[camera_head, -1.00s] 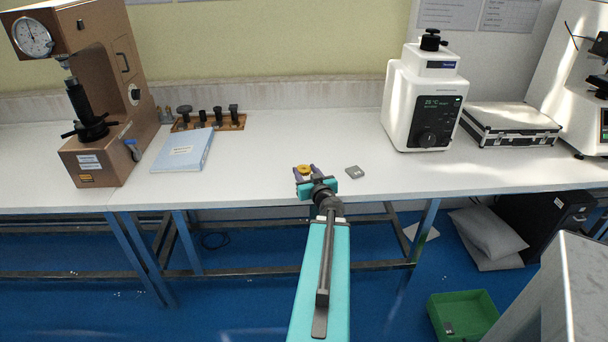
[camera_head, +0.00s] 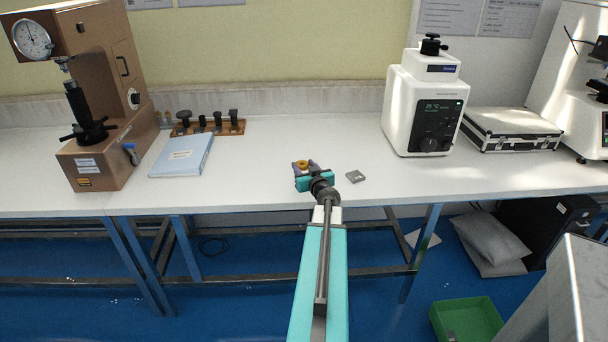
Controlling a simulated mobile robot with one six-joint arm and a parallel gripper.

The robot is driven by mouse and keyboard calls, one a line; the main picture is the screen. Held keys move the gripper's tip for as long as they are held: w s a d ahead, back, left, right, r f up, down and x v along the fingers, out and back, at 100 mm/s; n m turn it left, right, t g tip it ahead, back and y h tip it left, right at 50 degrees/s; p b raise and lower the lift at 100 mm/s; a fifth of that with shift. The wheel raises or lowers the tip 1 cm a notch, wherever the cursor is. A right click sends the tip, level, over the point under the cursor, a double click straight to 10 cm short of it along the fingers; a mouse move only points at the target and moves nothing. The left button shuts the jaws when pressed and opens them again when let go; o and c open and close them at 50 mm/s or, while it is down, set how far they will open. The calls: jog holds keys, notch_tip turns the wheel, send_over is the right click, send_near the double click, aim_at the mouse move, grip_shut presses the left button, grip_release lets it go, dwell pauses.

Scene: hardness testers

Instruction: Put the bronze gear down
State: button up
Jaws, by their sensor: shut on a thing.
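The bronze gear (camera_head: 301,165) is a small yellow-brown piece between the fingertips of my gripper (camera_head: 304,168), in the middle of the head view. My gripper is shut on it. The gear is over the white bench top (camera_head: 260,185), near its front part. I cannot tell whether the gear touches the bench or hangs just above it. The gripper body hides its near side.
A small grey block (camera_head: 355,176) lies just right of my gripper. A blue-white binder (camera_head: 182,155) and a wooden rack of dark parts (camera_head: 208,127) are to the left. A brown hardness tester (camera_head: 105,130) stands far left, a white tester (camera_head: 424,105) right.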

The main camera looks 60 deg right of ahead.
jog(key=shift+w+d+f+b, duration=0.15)
jog(key=shift+w+d+b, duration=0.2)
jog(key=shift+d, duration=0.1)
notch_tip(320, 180, down, 3)
jog(key=b, duration=0.5)
jog(key=shift+s+a+f, duration=0.1)
jog(key=shift+f, duration=0.05)
jog(key=shift+f, duration=0.1)
jog(key=o, duration=1.2)
jog(key=shift+s+a+r, duration=0.25)
jog(key=shift+s+a, duration=0.05)
jog(key=p+v, duration=0.4)
jog(key=v, duration=0.4)
jog(key=shift+s+a, duration=0.15)
jog(key=shift+p, duration=0.75)
